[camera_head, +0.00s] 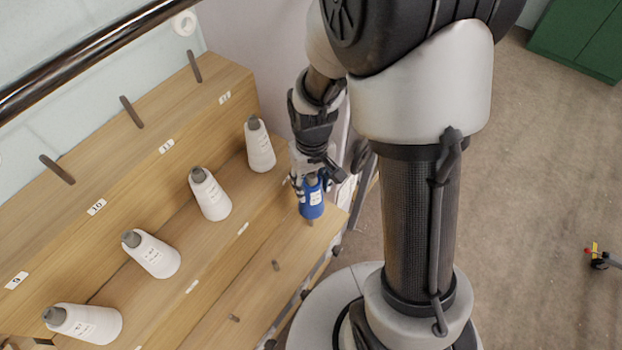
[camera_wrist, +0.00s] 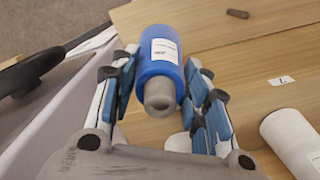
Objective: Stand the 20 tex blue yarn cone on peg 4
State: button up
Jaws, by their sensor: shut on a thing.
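My gripper (camera_head: 310,182) is shut on the blue yarn cone (camera_head: 312,207), around its upper part. The cone has a white label and a grey tip, and its wide end points down. In the wrist view the blue cone (camera_wrist: 157,50) sits between the two fingers, grey tip toward the camera. The cone is at the right end of the lowest wooden step. A short dark peg (camera_head: 310,222) shows just below its base; I cannot tell whether they touch. Peg 4's number is not readable.
Several white cones stand on the middle step; the nearest white cone (camera_head: 260,146) is left of my gripper. Two bare pegs show on the lowest step, one here (camera_head: 275,265). Open floor lies right.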

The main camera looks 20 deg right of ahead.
jog(key=shift+w+f+b, duration=0.1)
jog(key=shift+f+b, duration=2.7)
jog(key=shift+f, duration=1.05)
jog(key=shift+f+b, duration=0.55)
jog(key=shift+f, duration=1.3)
jog(key=o, duration=1)
jog(key=shift+r, duration=0.1)
notch_tip(320, 180, up, 12)
jog(key=shift+f, duration=0.1)
